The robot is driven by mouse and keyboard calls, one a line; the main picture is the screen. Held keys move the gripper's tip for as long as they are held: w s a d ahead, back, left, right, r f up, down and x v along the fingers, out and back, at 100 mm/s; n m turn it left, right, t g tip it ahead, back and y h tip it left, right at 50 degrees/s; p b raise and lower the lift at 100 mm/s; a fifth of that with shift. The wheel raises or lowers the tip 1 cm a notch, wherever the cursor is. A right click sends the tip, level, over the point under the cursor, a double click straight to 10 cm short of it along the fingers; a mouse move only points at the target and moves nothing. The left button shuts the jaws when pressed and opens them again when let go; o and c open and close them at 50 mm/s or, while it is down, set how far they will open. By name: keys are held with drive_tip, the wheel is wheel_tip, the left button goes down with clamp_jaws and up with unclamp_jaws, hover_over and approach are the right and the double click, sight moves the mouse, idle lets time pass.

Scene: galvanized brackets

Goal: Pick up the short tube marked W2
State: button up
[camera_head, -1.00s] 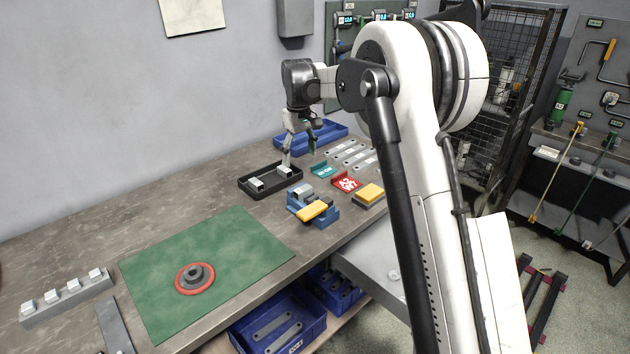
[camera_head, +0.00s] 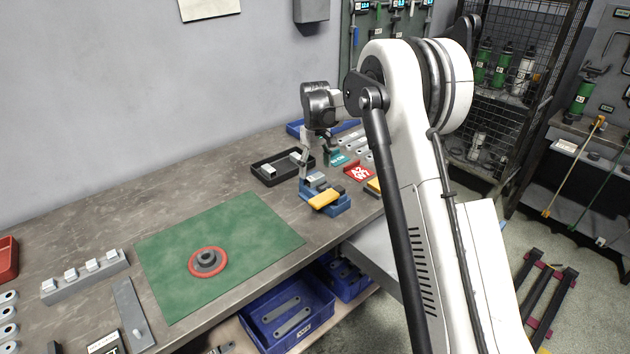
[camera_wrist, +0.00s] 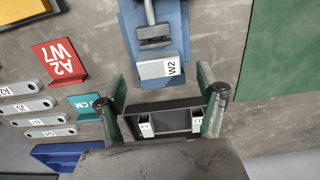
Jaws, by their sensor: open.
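The short tube marked W2 (camera_wrist: 158,69) is a light grey block-like piece with a white label. It lies at the near end of a blue fixture (camera_wrist: 179,22), beside a grey clamp part; the fixture, with a yellow handle, also shows in the head view (camera_head: 338,208). My gripper (camera_wrist: 160,84) is open and empty. In the wrist view its two green-grey fingers stand apart, and W2 appears between and just beyond their tips. In the head view my gripper (camera_head: 304,176) is above the fixture's back left side; contact cannot be told.
A black tray (camera_head: 257,174) with two light tubes stands behind the fixture. A red A2 W7 holder (camera_wrist: 60,64), a teal holder (camera_wrist: 85,107) and several flat links lie beside it. A green mat (camera_head: 165,248) carries a red-rimmed round part (camera_head: 208,261).

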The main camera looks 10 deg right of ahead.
sight(315, 176)
drive_tip(key=shift+w+f, duration=0.2)
drive_tip(key=shift+f, duration=2.15)
drive_tip(key=c, duration=1.3)
drive_tip(key=shift+o, duration=0.2)
drive_tip(key=shift+r, duration=0.1)
